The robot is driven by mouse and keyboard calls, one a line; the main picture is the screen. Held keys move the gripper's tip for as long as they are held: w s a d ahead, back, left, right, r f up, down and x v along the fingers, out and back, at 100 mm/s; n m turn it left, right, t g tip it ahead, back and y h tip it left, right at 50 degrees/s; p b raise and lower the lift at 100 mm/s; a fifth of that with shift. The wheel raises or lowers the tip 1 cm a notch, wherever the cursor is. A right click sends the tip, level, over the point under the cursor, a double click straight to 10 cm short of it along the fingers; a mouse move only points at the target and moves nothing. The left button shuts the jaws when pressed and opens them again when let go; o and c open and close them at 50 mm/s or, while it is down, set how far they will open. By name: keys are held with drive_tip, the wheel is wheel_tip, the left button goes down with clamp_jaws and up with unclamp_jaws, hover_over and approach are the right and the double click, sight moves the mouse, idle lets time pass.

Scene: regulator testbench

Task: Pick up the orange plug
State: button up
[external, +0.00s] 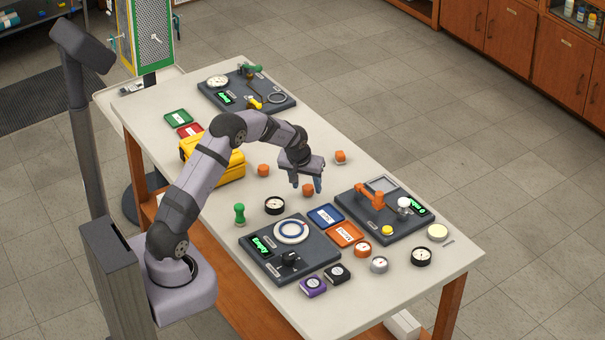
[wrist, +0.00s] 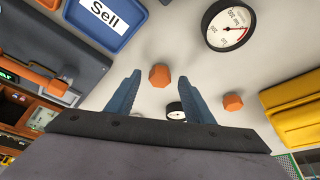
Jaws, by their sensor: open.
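Three small orange plugs stand on the pale tabletop in the external view: one near my gripper (external: 308,190), one to its left (external: 263,170) and one behind it to the right (external: 340,156). My gripper (external: 306,184) points down with its fingers apart and nothing held. In the wrist view one orange plug (wrist: 159,75) shows between the fingertips of my gripper (wrist: 160,79), apart from both. A second orange plug (wrist: 233,102) lies to the right, outside the fingers. The third cannot be made out in the wrist view.
The blue tray (external: 326,215), orange tray (external: 345,234) and dark panels (external: 382,214) lie to the front. A yellow case (external: 232,168) is at left. Bare tabletop surrounds the plugs.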

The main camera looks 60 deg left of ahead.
sight(307, 190)
drive_tip(key=shift+w+a+f, duration=0.15)
drive_tip(key=shift+w+f, duration=0.05)
drive_tip(key=shift+f, duration=0.45)
drive_tip(key=c, duration=1.1)
drive_tip(key=shift+r, duration=0.1)
wheel_tip(307, 190, up, 10)
drive_tip(key=shift+f+b, duration=0.1)
drive_tip(key=shift+b, duration=1.15)
